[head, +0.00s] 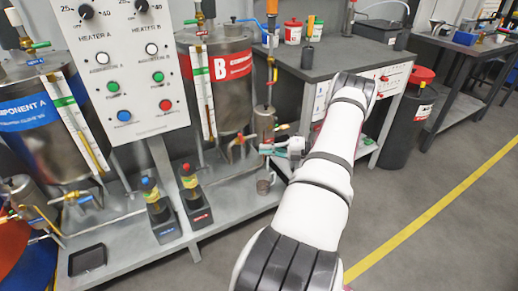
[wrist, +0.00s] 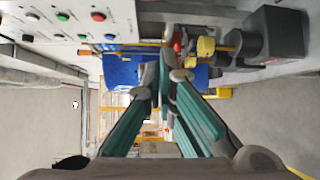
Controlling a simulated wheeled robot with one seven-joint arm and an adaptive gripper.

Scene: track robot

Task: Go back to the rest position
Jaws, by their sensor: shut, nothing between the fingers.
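My gripper (wrist: 164,70) is shut and empty, its two teal-lined fingers meeting at the tips in the wrist view. In the head view my white arm reaches forward from the bottom, and the gripper (head: 270,149) points left near the right end of the metal bench (head: 215,226), in front of the pipework beside tank B.
Tank B (head: 232,70) and the control panel (head: 118,70) stand on the bench. A black tray (head: 87,260) lies front left. A dark bin (head: 408,122) stands right. Floor right of the yellow line (head: 440,206) is clear.

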